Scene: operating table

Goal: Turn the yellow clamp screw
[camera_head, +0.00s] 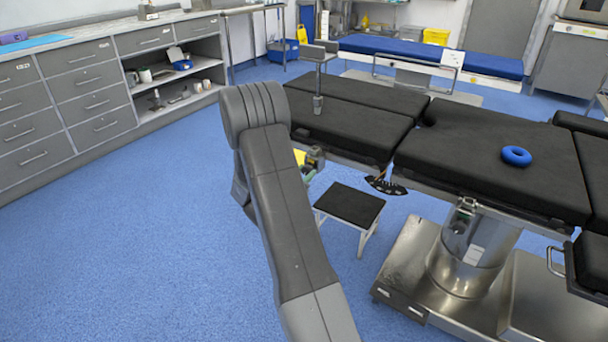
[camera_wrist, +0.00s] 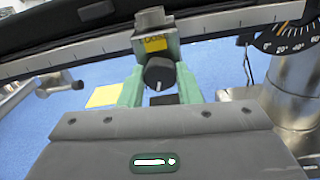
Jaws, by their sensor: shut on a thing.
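The clamp carries a yellow label (camera_wrist: 155,43) and sits on the metal side rail of the operating table in the wrist view. Below the label is its round dark screw knob (camera_wrist: 158,70) with a white mark pointing down. My gripper (camera_wrist: 159,82) has its green fingers on both sides of the knob and is shut on it. The knob's far side and the screw shaft are hidden. In the head view the clamp area (camera_head: 315,157) is small and partly behind my arm.
The black-padded operating table (camera_head: 345,125) stands above a steel column (camera_head: 470,255). A black angle scale (camera_wrist: 285,35) is right of the clamp. A step stool (camera_head: 350,204) stands below. A blue ring (camera_head: 516,156) lies on the table. Blue floor at left is clear.

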